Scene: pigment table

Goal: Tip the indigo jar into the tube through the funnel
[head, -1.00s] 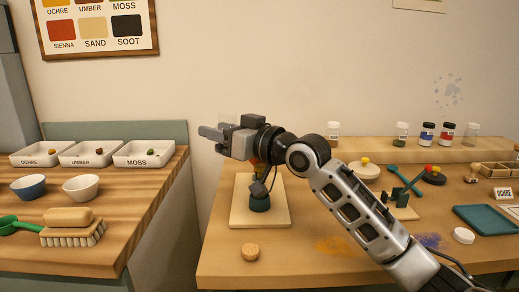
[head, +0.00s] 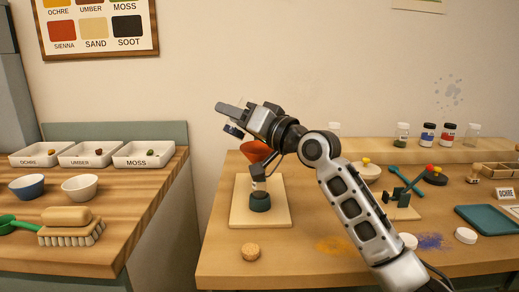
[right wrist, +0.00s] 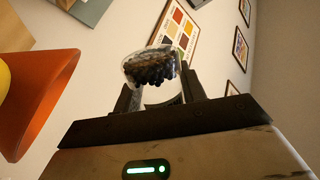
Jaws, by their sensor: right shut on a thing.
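My right gripper (head: 236,116) is shut on the indigo jar (head: 233,130), held in the air up and left of the funnel. The jar is small and clear with dark grains; it is tilted, and the fingers partly hide it. In the right wrist view the jar (right wrist: 152,70) is between the fingers, its dark grains bunched at one end. The orange funnel (head: 256,151) sits above the tube (head: 258,185), which stands upright in a dark green base (head: 260,202). My arm hides part of the funnel. The funnel (right wrist: 38,95) also shows large in the right wrist view. My left gripper is out of view.
The base stands on a pale wooden board (head: 237,213). A cork (head: 250,252) lies in front. Several jars, including a blue-labelled one (head: 428,134), stand on the back shelf. Orange powder (head: 333,245) and blue powder (head: 431,241) mark the table. A gap separates the left counter.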

